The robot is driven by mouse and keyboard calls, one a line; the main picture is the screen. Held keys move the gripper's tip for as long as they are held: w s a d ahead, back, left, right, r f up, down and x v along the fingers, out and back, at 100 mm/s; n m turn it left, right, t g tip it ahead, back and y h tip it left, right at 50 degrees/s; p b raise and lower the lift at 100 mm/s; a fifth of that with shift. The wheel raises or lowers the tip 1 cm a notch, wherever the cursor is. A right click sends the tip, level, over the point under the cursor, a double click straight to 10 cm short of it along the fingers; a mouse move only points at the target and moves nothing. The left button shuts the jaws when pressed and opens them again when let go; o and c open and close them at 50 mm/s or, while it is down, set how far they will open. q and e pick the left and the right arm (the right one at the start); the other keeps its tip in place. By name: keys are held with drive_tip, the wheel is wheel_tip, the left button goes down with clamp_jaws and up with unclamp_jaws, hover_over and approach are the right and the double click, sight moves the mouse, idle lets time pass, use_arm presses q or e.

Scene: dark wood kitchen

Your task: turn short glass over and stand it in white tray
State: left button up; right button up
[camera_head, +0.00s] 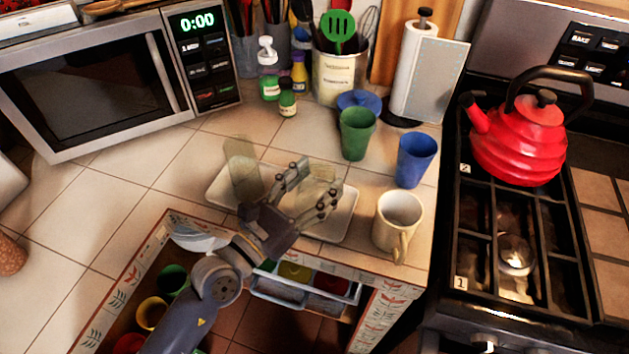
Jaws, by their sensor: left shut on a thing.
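The white tray (340,232) lies on the tiled counter. A taller see-through glass (241,168) stands in its left part. My left gripper (312,192) is over the right part of the tray, its fingers closed around the short glass (318,176), a pale yellowish see-through one. The fingers hide part of the short glass. I cannot tell which way up it is, or whether it touches the tray. My right gripper is not in the head view.
A beige mug (397,222) stands close right of the tray. A green cup (357,133) and a blue cup (415,159) stand behind. A microwave (95,85) is at the left, a stove with a red kettle (518,142) at the right. An open drawer (300,288) is below.

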use_arm(q)
drive_tip(key=shift+f+b, duration=0.55)
drive_tip(key=shift+f, duration=0.1)
drive_tip(key=o, duration=1.4)
drive_tip(key=v, duration=1.2)
